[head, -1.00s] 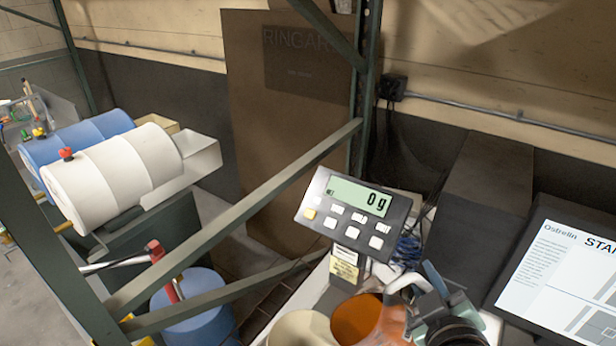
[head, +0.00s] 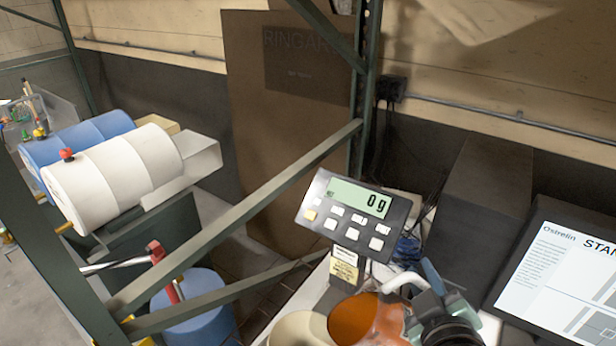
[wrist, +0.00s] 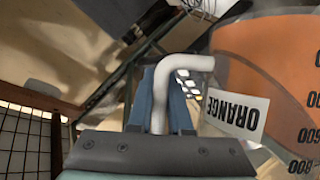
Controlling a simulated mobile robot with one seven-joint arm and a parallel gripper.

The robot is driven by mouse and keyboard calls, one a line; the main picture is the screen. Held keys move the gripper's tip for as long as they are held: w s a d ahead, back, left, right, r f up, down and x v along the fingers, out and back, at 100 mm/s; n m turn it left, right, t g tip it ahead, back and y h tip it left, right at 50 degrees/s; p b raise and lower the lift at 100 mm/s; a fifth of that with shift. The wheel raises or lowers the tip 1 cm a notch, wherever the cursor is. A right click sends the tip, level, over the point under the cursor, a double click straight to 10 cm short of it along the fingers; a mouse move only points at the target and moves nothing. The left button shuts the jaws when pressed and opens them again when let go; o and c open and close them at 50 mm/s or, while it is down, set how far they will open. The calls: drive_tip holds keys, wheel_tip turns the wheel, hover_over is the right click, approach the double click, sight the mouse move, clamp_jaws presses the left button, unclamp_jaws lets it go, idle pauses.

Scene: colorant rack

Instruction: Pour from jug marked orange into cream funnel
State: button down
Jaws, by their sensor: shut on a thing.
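The jug marked orange (head: 365,318) is a clear jug with orange contents, at the bottom of the head view. In the wrist view its label reads ORANGE beside printed volume marks, and the orange jug wall (wrist: 270,75) fills the right side. My gripper (head: 432,280) is shut on the jug's white handle (wrist: 175,70), with blue fingers on both sides of it. The jug looks tilted to the left in the head view. The cream funnel (head: 300,330) is just left of the jug, cut off by the frame's bottom edge. I cannot tell whether they touch.
A scale display (head: 348,210) reading 0 g stands behind the jug and funnel. A tablet screen (head: 560,270) is at the right. Green rack bars (head: 240,215) cross in front at the left. White and blue drums (head: 115,175) lie beyond the rack, above a blue barrel (head: 195,305).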

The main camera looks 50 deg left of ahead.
drive_tip(key=shift+r, duration=0.2)
drive_tip(key=shift+s+a+r, duration=0.1)
drive_tip(key=shift+s+r, duration=0.05)
drive_tip(key=shift+r, duration=0.05)
drive_tip(key=shift+r, duration=0.1)
drive_tip(key=shift+s+r, duration=0.1)
idle(0.4)
drive_tip(key=shift+n+t, duration=0.3)
